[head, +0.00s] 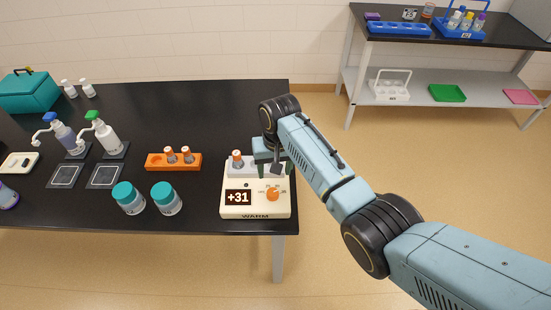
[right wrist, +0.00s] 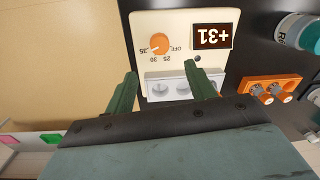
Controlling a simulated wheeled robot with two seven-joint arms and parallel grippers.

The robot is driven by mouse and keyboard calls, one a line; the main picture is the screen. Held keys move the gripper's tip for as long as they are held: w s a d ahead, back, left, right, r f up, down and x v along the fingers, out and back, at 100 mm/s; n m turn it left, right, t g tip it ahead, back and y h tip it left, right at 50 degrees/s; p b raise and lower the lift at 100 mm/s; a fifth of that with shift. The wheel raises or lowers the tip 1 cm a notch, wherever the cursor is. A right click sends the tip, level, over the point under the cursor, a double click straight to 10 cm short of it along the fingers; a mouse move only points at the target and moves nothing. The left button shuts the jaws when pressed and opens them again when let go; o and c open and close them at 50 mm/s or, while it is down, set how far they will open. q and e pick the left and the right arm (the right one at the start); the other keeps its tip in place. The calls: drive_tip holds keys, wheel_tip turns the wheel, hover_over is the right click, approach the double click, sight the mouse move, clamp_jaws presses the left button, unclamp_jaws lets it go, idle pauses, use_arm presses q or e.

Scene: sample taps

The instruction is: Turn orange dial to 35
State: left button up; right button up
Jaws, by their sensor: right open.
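The orange dial (head: 273,194) sits on the front panel of a cream warmer (head: 230,212) at the table's right end. The warmer's display (head: 238,198) reads +31, and WARM is printed on its front edge. In the right wrist view the dial (right wrist: 160,44) has marks OFF, 25, 30 and 35 around it. My right gripper (head: 270,172) is above the back part of the warmer; in the wrist view its green fingers (right wrist: 160,82) are spread apart, with nothing between them, and apart from the dial. My left gripper is not in view.
A grey block (head: 240,169) with an orange-capped vial stands at the warmer's back. An orange rack (head: 174,166) with vials and two teal-lidded jars (head: 166,198) stand to the left. The floor right of the table is clear.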

wheel_tip(320, 180, up, 3)
drive_tip(key=shift+d+r, duration=0.1)
drive_tip(key=shift+r, duration=0.1)
idle(0.5)
